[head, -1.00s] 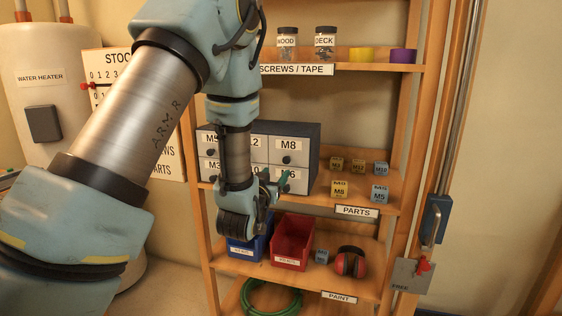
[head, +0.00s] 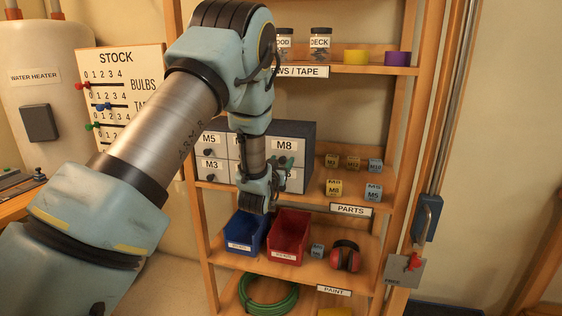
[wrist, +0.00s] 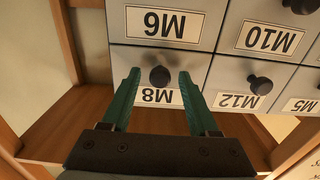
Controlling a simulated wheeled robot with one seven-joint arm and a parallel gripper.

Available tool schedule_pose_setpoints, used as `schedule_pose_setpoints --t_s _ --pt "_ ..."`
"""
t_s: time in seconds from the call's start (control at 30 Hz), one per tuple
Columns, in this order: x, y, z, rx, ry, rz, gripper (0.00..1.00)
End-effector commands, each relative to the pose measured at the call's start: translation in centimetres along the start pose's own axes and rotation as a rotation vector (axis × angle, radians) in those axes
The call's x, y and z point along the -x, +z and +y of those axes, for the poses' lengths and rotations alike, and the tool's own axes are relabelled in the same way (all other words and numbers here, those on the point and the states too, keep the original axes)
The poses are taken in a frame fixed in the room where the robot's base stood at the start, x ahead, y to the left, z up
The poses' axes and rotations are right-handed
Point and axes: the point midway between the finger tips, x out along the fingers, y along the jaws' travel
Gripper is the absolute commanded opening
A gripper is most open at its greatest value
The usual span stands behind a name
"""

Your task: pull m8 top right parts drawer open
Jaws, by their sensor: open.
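The M8 drawer is the top right drawer of a grey parts cabinet (head: 309,140); its white M8 label (head: 284,143) shows in the head view. In the upside-down wrist view the M8 drawer (wrist: 118,60) has a dark round knob (wrist: 159,76) beside its label. The drawer looks closed, flush with its neighbours. My gripper (wrist: 160,74) is open, with its two green fingers on either side of the knob, apart from it. In the head view my gripper (head: 284,165) is in front of the cabinet's right column, and my arm hides the middle column.
Small labelled boxes (head: 334,188) stand right of the cabinet. A blue bin (head: 243,235), a red bin (head: 289,240) and red earmuffs (head: 345,256) are on the shelf below. A shelf post (head: 400,200) rises at the right.

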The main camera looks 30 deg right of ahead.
Motion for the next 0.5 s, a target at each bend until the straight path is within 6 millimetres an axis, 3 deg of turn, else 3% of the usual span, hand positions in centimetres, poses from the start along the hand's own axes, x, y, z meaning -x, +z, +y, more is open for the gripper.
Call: schedule_pose_setpoints --t_s 0.1,0.5 --pt "0.02 0.01 0.0 0.0 0.0 0.0 0.58" --pt "0.04 -0.01 0.01 0.0 0.0 0.0 0.13"
